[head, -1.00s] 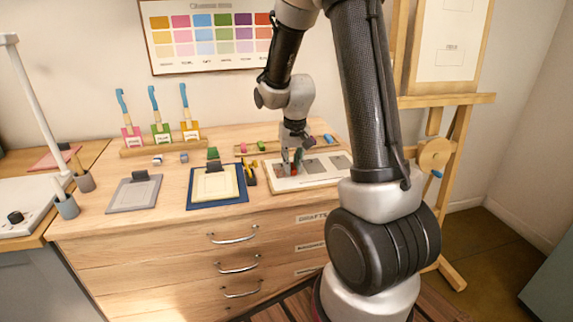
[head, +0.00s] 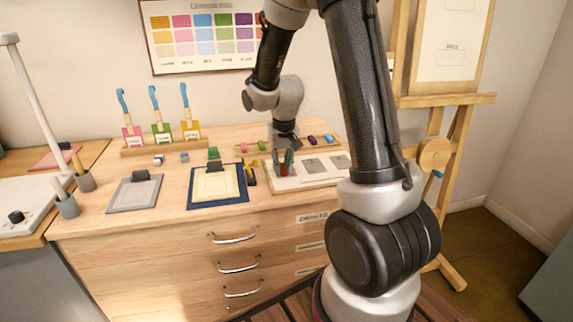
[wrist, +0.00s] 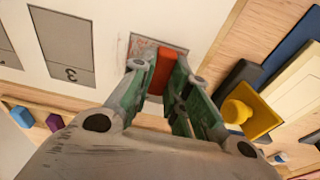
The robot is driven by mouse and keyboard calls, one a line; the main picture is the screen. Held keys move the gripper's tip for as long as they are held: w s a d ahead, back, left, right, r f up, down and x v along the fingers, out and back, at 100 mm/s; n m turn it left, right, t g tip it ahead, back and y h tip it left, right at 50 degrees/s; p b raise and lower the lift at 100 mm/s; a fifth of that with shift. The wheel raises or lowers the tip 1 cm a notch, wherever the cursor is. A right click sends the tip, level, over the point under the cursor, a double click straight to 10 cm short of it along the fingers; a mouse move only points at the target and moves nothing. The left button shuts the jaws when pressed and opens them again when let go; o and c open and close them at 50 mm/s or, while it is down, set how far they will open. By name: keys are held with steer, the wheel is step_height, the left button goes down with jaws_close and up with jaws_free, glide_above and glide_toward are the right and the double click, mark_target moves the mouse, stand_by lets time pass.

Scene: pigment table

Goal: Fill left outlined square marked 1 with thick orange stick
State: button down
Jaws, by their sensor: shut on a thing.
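My gripper (wrist: 160,66) is shut on a thick orange-red stick (wrist: 162,76), held between its green-padded fingers. In the head view my gripper (head: 283,162) is low over the left end of the white sheet (head: 297,184). In the wrist view the stick's tip is over the left outlined square (wrist: 143,46), which shows faint reddish marks on grey. Its number and part of its area are hidden by the fingers. I cannot tell whether the tip touches the sheet. The other squares (head: 313,165) on the sheet are plain grey; one (wrist: 62,45) is marked 3.
Purple (head: 312,140) and blue (head: 329,138) sticks lie in a rack behind the sheet, with green (head: 262,145) and pink (head: 244,148) ones to the left.

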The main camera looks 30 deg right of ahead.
steer(key=shift+w+a, duration=0.25)
steer(key=shift+a, duration=0.65)
step_height(320, 180, up, 7)
steer(key=shift+d, duration=0.1)
stand_by(0.5)
glide_above(294, 171)
steer(key=shift+s+f, duration=0.1)
steer(key=shift+f, duration=2.5)
steer(key=shift+f, duration=0.9)
